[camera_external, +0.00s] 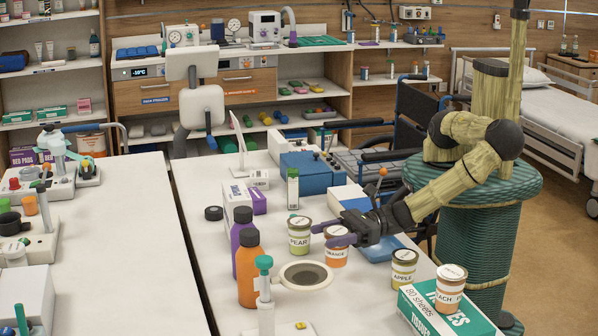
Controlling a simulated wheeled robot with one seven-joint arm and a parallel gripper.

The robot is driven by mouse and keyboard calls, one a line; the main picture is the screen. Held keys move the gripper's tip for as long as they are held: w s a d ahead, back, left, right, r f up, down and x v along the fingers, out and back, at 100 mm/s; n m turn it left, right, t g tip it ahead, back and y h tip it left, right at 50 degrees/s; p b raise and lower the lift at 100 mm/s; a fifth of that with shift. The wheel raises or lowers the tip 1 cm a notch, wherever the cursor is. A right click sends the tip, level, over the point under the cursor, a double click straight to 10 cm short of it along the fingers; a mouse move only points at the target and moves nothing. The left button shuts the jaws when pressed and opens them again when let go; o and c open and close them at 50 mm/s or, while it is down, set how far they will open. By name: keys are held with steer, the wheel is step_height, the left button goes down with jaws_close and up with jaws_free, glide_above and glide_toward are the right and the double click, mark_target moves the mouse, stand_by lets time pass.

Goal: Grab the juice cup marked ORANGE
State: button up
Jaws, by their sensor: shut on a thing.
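The juice cup marked ORANGE (336,257) has a pale lid and an orange label and is upright on the white bedside counter. My gripper (331,235) reaches in from the right, with its purple fingers at the top of this cup, and is shut on it. The fingers hide part of the lid. The PEAR cup (299,240) stands close on the left. The APPLE cup (403,271) stands to the right, nearer the camera. The cup marked PEACH (449,294) sits on the tissue box (430,316).
A round plate-like disc (284,278) lies in front of the ORANGE cup. An orange bottle (248,272) and a purple bottle (240,233) stand left. White and blue boxes lie behind my gripper.

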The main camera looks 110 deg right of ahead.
step_height(320, 180, up, 5)
steer(key=shift+d+r, duration=0.1)
